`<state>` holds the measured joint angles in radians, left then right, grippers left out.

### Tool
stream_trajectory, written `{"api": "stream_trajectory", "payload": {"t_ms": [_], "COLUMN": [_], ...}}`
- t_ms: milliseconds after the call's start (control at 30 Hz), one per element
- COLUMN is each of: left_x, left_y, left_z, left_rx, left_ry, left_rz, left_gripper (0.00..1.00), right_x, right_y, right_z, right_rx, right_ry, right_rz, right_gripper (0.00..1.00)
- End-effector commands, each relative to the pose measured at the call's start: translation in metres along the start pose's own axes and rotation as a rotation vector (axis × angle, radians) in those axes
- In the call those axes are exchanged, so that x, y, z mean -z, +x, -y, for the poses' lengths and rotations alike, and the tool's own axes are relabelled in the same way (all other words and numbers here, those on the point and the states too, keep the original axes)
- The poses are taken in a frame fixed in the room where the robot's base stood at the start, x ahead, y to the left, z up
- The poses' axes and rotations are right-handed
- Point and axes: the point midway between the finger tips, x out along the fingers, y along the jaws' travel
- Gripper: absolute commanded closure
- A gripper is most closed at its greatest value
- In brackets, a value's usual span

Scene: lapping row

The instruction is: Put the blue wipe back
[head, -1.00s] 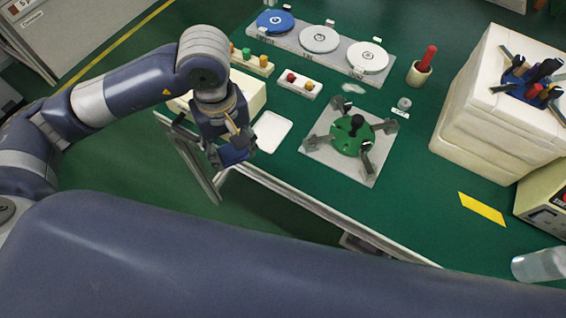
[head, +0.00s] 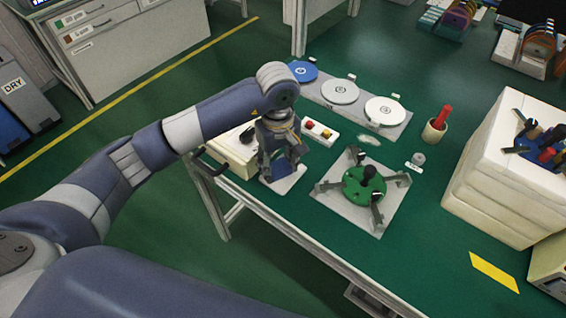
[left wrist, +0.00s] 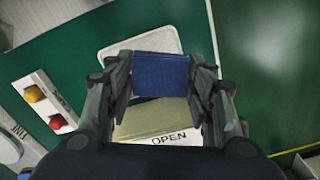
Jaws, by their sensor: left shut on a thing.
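My left gripper (head: 282,167) is shut on the blue wipe (head: 279,164). In the left wrist view the wipe (left wrist: 160,75) is a small folded blue block between the two fingers (left wrist: 161,82). The gripper points down over the white tray (head: 289,185), near the table's front edge. The tray also shows behind the wipe in the left wrist view (left wrist: 140,38). I cannot tell whether the wipe touches the tray. A tan block with an "OPEN" label (left wrist: 155,118) shows nearer the palm. My right gripper is not in view.
A cream box (head: 228,155) stands left of the gripper, and a holder with red and yellow knobs (head: 318,133) just behind. A plate with a green disc (head: 363,187) lies to the right. Discs on a grey strip (head: 341,91) and a red-handled tool in a cup (head: 436,124) stand further back.

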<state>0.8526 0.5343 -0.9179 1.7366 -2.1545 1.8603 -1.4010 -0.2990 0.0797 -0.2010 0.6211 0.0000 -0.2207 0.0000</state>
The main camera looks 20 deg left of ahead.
Motion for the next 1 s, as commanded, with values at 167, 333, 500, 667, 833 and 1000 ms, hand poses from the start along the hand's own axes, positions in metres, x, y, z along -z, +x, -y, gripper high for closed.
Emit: {"api": "stream_trajectory", "payload": {"t_ms": [167, 333, 500, 667, 833, 1000], "left_x": [0.009, 0.014, 0.012, 0.014, 0.014, 0.014], "left_y": [0.001, 0.003, 0.030, 0.038, 0.038, 0.041], "left_z": [-0.014, -0.022, -0.020, -0.020, -0.020, -0.020], "left_rx": [-0.001, 0.001, 0.002, -0.001, -0.001, -0.001], "left_ry": [-0.001, -0.001, -0.001, 0.000, 0.000, 0.001], "left_rz": [0.001, 0.001, 0.003, -0.001, -0.001, -0.001], "left_gripper": [0.73, 0.73, 0.73, 0.73, 0.73, 0.46], "right_x": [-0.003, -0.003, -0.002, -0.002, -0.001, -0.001], "right_y": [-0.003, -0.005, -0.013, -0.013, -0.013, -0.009], "right_z": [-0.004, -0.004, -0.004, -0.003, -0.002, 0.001], "right_rx": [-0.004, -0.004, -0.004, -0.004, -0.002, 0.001], "right_ry": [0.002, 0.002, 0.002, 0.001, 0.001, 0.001], "right_rz": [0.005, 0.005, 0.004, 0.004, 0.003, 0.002], "right_gripper": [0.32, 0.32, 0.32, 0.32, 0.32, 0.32]}}
